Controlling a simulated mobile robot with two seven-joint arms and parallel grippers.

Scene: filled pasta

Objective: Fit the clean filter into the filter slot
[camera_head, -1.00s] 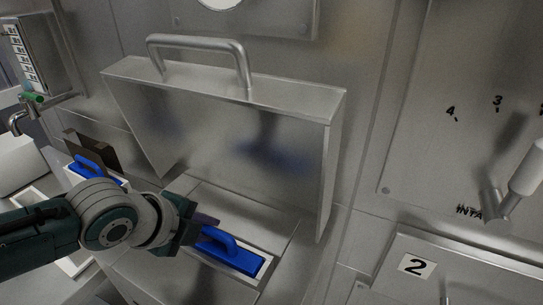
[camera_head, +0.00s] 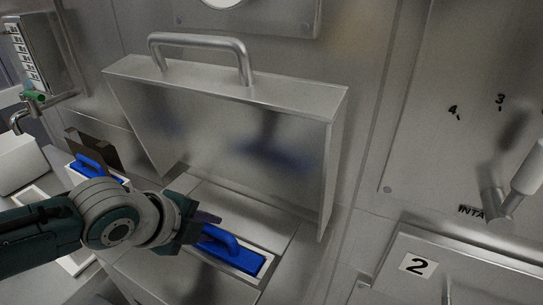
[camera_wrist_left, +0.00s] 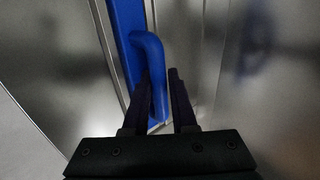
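A blue filter with a raised handle (camera_head: 228,249) lies in the white-rimmed filter slot (camera_head: 266,266) in the metal housing, below the raised metal cover. Its blue handle also shows in the left wrist view (camera_wrist_left: 147,48). My left gripper (camera_head: 207,226) is at the left end of this handle. In the left wrist view its two dark fingers (camera_wrist_left: 163,85) are spread apart on either side of the handle's near end, with a gap by the right finger. The filter's lower part is hidden in the slot. My right gripper is not in view.
A raised metal cover (camera_head: 225,130) with a bar handle stands behind the slot. A second blue filter (camera_head: 95,169) lies at the left beside a brown piece (camera_head: 98,145). A panel marked 2 (camera_head: 417,265) and a lever (camera_head: 510,195) are at the right.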

